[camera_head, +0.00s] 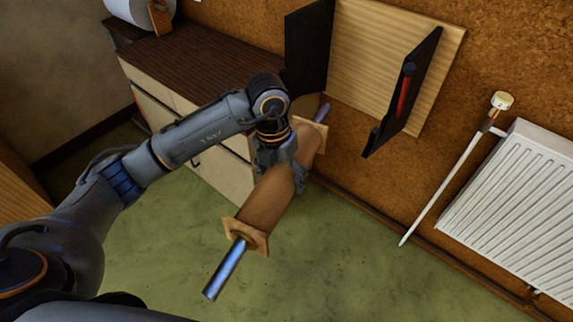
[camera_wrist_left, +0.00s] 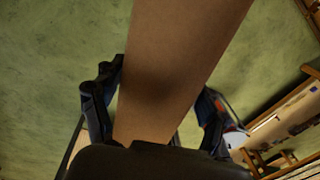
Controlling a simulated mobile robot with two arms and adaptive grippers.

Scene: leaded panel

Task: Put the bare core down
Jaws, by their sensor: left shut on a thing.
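The bare core (camera_head: 266,198) is a brown cylinder with square tan end plates and a shiny bluish metal rod sticking out at both ends. My left gripper (camera_head: 286,163) is shut around its middle and holds it tilted in the air in front of the cabinet, the near rod end toward the lower left. In the left wrist view the brown core (camera_wrist_left: 180,60) runs between the two dark fingers of the left gripper (camera_wrist_left: 155,100). Part of the core is hidden behind the gripper. My right gripper is not in view.
A low cabinet (camera_head: 190,45) with a dark wooden top stands behind my left arm. A white roll (camera_head: 140,8) sits at its far left. A wall board (camera_head: 365,50) carries two black brackets, one with a red part (camera_head: 404,92). A white radiator (camera_head: 515,185) is right. Green floor (camera_head: 340,270) is clear.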

